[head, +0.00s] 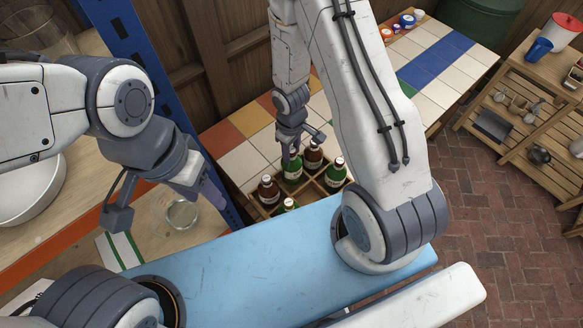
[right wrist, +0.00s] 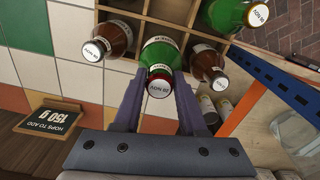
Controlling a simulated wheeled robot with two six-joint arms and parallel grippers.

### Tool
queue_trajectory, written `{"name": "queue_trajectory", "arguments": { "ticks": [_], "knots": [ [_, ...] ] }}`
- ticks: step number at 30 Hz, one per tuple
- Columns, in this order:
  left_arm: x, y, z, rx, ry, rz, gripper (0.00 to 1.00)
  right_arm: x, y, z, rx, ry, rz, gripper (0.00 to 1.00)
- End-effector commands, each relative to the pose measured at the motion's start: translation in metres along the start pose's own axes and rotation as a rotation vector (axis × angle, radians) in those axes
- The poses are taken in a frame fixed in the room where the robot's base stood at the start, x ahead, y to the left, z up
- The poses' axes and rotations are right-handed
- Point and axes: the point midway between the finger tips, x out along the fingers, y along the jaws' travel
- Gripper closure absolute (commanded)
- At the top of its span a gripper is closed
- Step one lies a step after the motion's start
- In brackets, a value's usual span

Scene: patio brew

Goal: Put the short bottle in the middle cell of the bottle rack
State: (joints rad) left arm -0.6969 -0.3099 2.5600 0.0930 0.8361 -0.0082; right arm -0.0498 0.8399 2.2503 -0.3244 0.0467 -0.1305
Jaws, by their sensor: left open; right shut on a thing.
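The wooden bottle rack (head: 312,193) stands on the tiled counter and holds several brown and green bottles; its dividers also show in the right wrist view (right wrist: 184,12). My right gripper (head: 292,150) is over the rack. My left gripper (head: 190,187) is open and empty, left of the rack.
A clear glass (head: 182,214) stands on the wooden surface below my left gripper. A white bowl (head: 32,182) is at far left. A blue upright post (head: 135,60) separates that side from the tiled counter. A hops sign (right wrist: 47,116) shows in the right wrist view.

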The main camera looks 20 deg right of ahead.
Motion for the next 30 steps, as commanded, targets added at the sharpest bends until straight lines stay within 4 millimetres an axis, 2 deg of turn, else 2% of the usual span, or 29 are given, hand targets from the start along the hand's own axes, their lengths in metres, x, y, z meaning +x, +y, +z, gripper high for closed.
{"name": "queue_trajectory", "arguments": {
  "ticks": [1, 8, 15, 28, 29, 30],
  "knots": [
    [0.010, -0.001, 0.001, 0.000, 0.000, 0.000, 0.50, 0.011, 0.000, 0.000, 0.001, 0.000, 0.000, 1.00],
    [0.018, -0.001, 0.001, -0.002, 0.000, 0.000, 0.50, 0.021, 0.000, 0.000, 0.001, 0.001, 0.001, 1.00],
    [0.045, -0.003, 0.003, -0.007, 0.000, 0.000, 0.50, 0.050, -0.001, -0.001, 0.001, 0.002, 0.001, 1.00],
    [0.048, -0.004, 0.003, -0.008, 0.000, 0.000, 0.50, 0.054, -0.001, -0.001, 0.000, 0.002, 0.001, 1.00],
    [0.047, -0.003, 0.003, -0.008, 0.000, 0.000, 0.50, 0.053, -0.001, 0.000, 0.000, 0.000, 0.000, 0.51],
    [0.046, -0.003, 0.003, -0.008, 0.000, 0.000, 0.50, 0.053, -0.001, 0.000, 0.000, 0.000, 0.000, 0.36]
  ]
}}
